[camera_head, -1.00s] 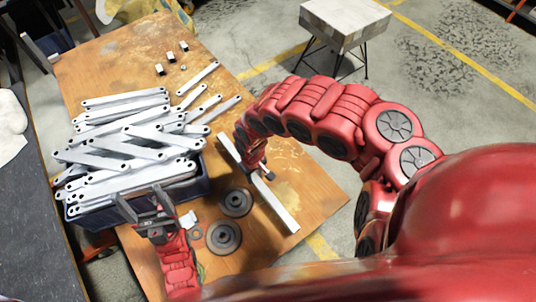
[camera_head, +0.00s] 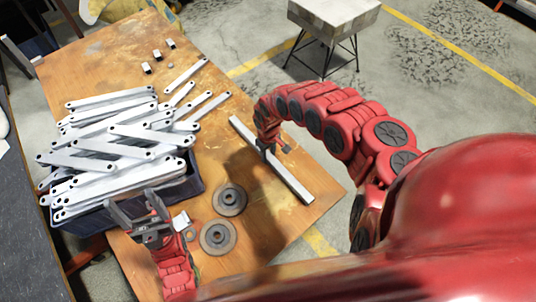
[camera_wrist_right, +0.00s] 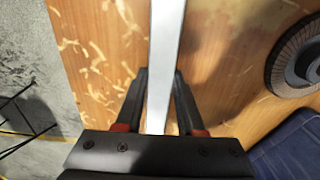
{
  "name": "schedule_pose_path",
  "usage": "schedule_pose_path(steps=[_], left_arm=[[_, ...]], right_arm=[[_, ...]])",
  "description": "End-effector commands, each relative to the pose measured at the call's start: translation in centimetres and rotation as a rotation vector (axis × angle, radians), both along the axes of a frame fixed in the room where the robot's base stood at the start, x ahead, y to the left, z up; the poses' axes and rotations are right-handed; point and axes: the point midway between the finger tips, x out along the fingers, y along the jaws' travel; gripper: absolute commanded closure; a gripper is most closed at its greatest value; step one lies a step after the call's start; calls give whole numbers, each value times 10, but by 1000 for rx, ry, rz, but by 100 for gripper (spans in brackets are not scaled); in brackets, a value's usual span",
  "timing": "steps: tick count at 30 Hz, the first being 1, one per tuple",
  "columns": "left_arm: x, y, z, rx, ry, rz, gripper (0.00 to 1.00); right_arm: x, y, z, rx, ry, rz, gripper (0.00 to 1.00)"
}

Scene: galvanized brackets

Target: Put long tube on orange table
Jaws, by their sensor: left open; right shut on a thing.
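The long tube (camera_head: 290,182) is a pale grey square bar over the right part of the orange-brown wooden table (camera_head: 110,60). My right gripper (camera_head: 268,146) is shut on it near its middle. In the right wrist view, the long tube (camera_wrist_right: 164,60) runs between the two fingers (camera_wrist_right: 160,85). I cannot tell for sure how high it is above the table. My left gripper (camera_head: 132,206) is open and empty, in front of the blue bin (camera_head: 190,186).
The bin is heaped with several galvanized brackets (camera_head: 110,150). Two dark discs (camera_head: 230,199) (camera_head: 218,237) lie on the table near the tube. Small blocks (camera_head: 157,54) sit at the far end. A grey-topped stool (camera_head: 335,15) stands on the floor beyond.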

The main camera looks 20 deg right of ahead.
Motion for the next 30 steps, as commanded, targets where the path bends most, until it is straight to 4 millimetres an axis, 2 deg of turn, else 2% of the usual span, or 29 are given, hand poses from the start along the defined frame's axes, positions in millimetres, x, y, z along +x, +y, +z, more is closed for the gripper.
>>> schedule_pose_path(steps=[6, 7, 11, 22, 26, 30], left_arm=[[0, 0, -1, 0, 0, 0, 24], [0, 0, 0, 0, 0, 0, 24], [0, 0, 0, 0, 0, 0, 24], [0, 0, 2, 0, 0, 0, 24], [0, 0, 9, 0, 0, 0, 24], [0, 0, 20, 0, 0, 0, 24]], right_arm=[[1, 0, 0, -1, -1, 1, 100], [1, 0, 0, 0, -1, 1, 57], [0, 0, 0, 0, -1, 1, 34], [1, 0, 5, 0, -2, 1, 33], [3, 0, 24, -2, -6, 3, 33], [2, -2, 56, -5, -4, 2, 33]])
